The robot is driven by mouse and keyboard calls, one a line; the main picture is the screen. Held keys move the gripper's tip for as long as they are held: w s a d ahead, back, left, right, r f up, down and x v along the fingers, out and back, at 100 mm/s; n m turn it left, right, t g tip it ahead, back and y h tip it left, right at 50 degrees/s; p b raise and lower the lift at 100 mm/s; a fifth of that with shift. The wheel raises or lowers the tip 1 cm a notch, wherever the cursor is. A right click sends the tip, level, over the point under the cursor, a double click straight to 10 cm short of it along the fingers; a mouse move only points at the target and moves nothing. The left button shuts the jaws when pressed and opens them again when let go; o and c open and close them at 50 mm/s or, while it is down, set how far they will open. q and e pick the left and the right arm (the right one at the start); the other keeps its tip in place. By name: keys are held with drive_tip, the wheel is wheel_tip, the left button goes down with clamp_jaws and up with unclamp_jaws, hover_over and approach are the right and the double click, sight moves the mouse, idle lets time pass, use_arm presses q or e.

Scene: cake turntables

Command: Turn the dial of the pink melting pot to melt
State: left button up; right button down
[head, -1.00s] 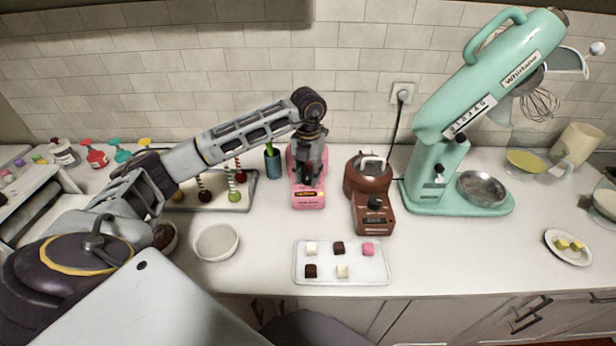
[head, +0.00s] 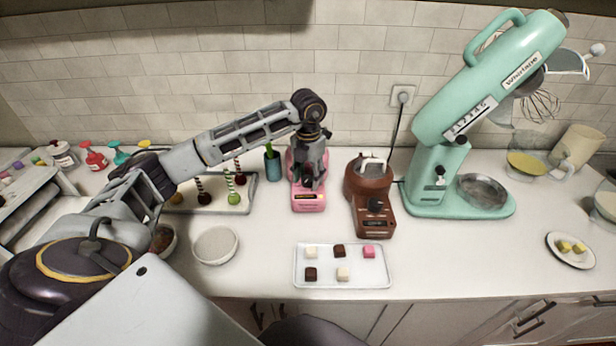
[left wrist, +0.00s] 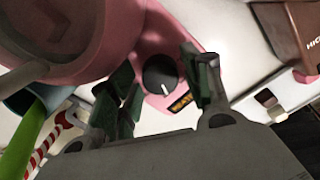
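The pink melting pot (head: 309,201) stands on the counter near the middle of the head view, partly hidden behind my left gripper (head: 311,184). In the left wrist view the pot's pink body (left wrist: 92,30) fills the upper left. Its black round dial (left wrist: 160,74) has a white mark toward the lower right, by an orange-lettered label (left wrist: 181,103). My left gripper (left wrist: 157,66) is open, with one finger on each side of the dial in that view. A gap shows between the dial and the fingers; how far above it they are I cannot tell. My right gripper is not in view.
A brown melting pot (head: 375,212) stands close on the right, with a mint stand mixer (head: 437,150) beyond. A tray of sweets (head: 325,267) lies in front. A cup with a green item (head: 272,165) and a cake-pop tray (head: 215,208) are left.

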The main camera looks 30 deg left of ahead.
use_arm(q)
drive_tip(key=shift+o, duration=0.3)
drive_tip(key=shift+r, duration=0.8)
wheel_tip(320, 180, up, 10)
drive_tip(key=shift+r, duration=0.2)
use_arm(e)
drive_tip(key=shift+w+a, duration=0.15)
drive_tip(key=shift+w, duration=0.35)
use_arm(q)
drive_tip(key=shift+r, duration=0.1)
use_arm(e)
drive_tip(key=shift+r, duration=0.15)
use_arm(q)
wheel_tip(320, 180, up, 9)
drive_tip(key=p, duration=1)
hover_over(308, 178)
drive_tip(key=shift+r, duration=0.35)
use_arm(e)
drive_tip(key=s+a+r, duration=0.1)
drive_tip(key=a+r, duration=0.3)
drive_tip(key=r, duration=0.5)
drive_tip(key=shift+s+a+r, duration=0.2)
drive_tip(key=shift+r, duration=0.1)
